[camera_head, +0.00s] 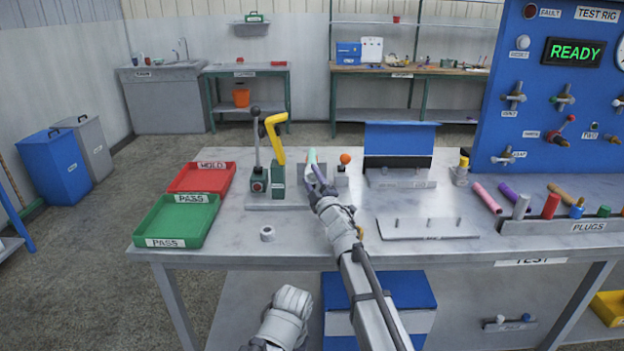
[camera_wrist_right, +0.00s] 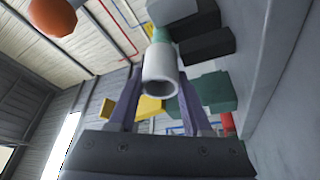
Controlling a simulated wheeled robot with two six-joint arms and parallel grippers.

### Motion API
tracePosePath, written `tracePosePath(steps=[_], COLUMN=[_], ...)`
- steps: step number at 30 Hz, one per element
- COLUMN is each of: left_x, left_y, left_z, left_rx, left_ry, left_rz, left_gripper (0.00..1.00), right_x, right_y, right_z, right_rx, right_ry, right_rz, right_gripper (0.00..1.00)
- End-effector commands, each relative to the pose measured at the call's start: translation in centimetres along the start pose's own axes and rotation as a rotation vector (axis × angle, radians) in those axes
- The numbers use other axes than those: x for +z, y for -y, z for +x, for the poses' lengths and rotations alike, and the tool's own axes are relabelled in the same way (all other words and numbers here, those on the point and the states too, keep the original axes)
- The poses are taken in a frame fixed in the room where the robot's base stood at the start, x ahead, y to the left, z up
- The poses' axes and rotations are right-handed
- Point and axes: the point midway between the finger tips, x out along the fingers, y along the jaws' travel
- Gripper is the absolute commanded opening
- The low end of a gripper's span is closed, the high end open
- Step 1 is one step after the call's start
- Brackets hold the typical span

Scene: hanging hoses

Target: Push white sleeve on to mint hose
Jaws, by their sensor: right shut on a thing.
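The white sleeve (camera_wrist_right: 160,66) is a short, open-ended tube in the right wrist view, near end facing the camera. My right gripper (camera_head: 318,178) is shut on it, with a finger on each side in the wrist view. The mint hose (camera_head: 312,157) shows just beyond the fingertips in the head view, by the green and yellow clamp (camera_head: 276,150). In the wrist view a little mint shows behind the sleeve's far end; I cannot tell whether the sleeve is around the hose or only against it. A grey-white part of my left arm shows at the bottom; its fingers are not visible.
An orange ball on a post (camera_head: 345,159) stands just right of my right gripper. A white ring (camera_head: 267,234) lies on the bench (camera_head: 310,246) at front left. Green (camera_head: 166,242) and red trays (camera_head: 184,182) sit left. A metal plate (camera_head: 415,232) lies right of my right arm.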

Motion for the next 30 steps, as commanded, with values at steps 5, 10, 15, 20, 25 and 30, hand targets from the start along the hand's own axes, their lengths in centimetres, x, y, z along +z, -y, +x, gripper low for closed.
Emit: tracePosePath(steps=[5, 10, 15, 20, 25, 30], left_x=[0.00, 0.00, 0.00, 0.00, 0.00, 0.00], left_y=[0.00, 0.00, 0.00, 0.00, 0.00, 0.00], left_z=[-0.02, -0.03, -0.03, -0.02, -0.01, -0.01], left_rx=[0.000, 0.000, 0.000, 0.000, 0.000, 0.000], left_ry=[0.000, 0.000, 0.000, 0.000, 0.000, 0.000], left_rz=[0.000, 0.000, 0.000, 0.000, 0.000, 0.000], left_gripper=[0.50, 0.50, 0.50, 0.50, 0.50, 0.50], right_x=[0.19, 0.22, 0.19, 0.14, 0.12, 0.06], right_y=[-0.05, -0.06, -0.05, -0.03, -0.02, -0.02], right_z=[0.38, 0.44, 0.37, 0.31, 0.27, 0.11], right_rx=[0.001, 0.001, 0.001, 0.000, 0.000, 0.000], right_ry=[0.001, 0.001, 0.001, 0.001, 0.001, 0.000], right_rz=[0.000, 0.000, 0.000, 0.000, 0.000, 0.000], right_gripper=[0.00, 0.54, 0.73, 0.85, 0.85, 0.85])
